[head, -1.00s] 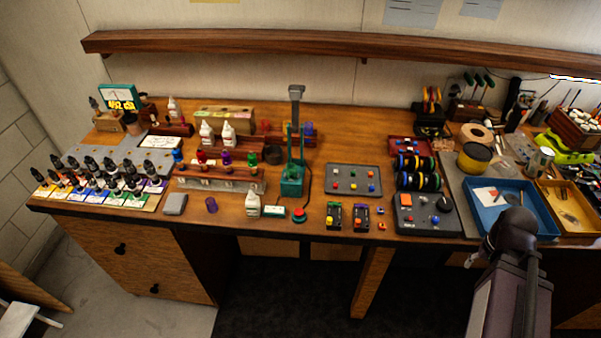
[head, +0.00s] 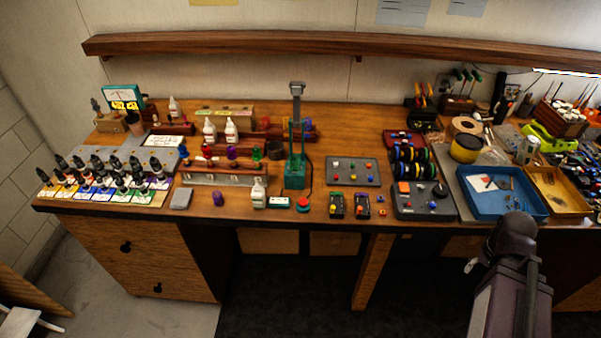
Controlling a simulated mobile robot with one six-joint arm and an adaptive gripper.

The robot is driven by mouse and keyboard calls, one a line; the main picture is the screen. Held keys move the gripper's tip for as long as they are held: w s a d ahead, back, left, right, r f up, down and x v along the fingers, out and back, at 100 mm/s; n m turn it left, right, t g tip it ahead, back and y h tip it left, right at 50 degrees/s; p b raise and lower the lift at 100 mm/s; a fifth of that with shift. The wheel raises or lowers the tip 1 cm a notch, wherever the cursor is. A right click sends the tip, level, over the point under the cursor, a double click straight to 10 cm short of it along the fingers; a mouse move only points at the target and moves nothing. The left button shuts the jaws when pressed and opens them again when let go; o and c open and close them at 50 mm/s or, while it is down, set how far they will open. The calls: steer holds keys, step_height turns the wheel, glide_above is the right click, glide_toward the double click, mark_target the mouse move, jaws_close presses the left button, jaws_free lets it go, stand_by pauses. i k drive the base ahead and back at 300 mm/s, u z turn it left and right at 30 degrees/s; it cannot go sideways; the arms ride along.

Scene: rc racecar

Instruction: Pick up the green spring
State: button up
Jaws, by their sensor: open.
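The green spring (head: 256,152) is a small green coil standing at the right end of a wooden rack (head: 225,178) on the left half of the bench. A purple spring (head: 231,153) and a red spring (head: 207,151) stand to its left on the same rack. A blue one (head: 183,152) stands at the rack's left end. Nothing touches the green spring from above. My arm shows at the lower right, in front of the bench and far from the spring. Its gripper end cannot be made out.
A teal press (head: 294,174) stands just right of the rack. A white bottle (head: 258,194) and a loose purple piece (head: 217,199) are in front of it. Dropper bottles crowd the left. A blue tray (head: 482,207) is at right. A long shelf (head: 300,46) runs above.

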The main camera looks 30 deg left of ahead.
mark_target(295, 164)
steer(key=z, duration=0.05)
steer(key=k, duration=1.7)
steer(key=u, duration=0.9)
steer(key=i, duration=1)
steer(key=u, duration=0.1)
